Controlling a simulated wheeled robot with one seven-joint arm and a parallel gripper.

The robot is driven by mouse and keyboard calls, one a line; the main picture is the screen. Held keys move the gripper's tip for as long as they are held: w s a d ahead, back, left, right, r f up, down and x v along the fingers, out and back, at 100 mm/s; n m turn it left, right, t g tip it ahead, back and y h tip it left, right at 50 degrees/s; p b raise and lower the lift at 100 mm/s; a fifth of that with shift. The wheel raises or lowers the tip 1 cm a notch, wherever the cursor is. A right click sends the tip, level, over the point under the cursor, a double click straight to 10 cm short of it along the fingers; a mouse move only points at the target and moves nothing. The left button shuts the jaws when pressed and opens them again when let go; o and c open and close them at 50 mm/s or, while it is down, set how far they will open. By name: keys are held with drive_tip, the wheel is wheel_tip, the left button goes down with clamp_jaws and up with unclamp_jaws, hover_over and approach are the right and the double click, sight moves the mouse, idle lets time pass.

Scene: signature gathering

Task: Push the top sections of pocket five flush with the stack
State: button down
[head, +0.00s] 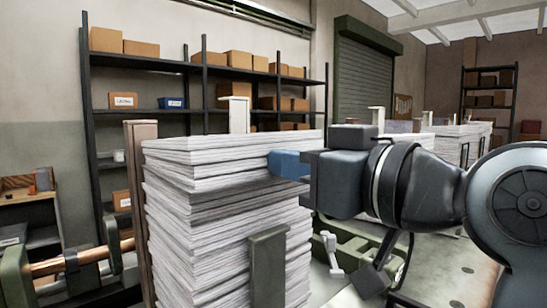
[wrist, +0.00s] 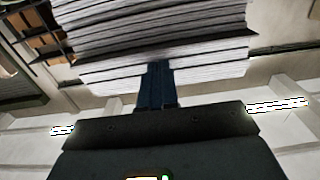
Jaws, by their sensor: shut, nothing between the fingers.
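A tall stack of white paper sections (head: 225,235) stands in the pocket in the middle of the head view. Its top sections (head: 225,150) jut out a little past the layers below on the right. My gripper (head: 275,163) is at the stack's upper right side, its blue fingers shut and empty. In the wrist view the fingers (wrist: 160,72) point at the edges of the stack (wrist: 150,30), with a dark gap line between layers. The fingertips overlap the stack there; I cannot tell if they press on it. The pocket's number is not readable.
A green upright (head: 268,268) stands before the stack and a wooden board (head: 140,190) behind its left edge. More paper stacks (head: 445,145) stand at the right behind my arm. Shelves with boxes (head: 210,75) line the back wall.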

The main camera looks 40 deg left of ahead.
drive_tip(key=shift+a, duration=0.1)
drive_tip(key=shift+s+d, duration=0.15)
drive_tip(key=shift+d, duration=1.25)
drive_tip(key=shift+s+d, duration=0.1)
drive_tip(key=shift+d, duration=1.3)
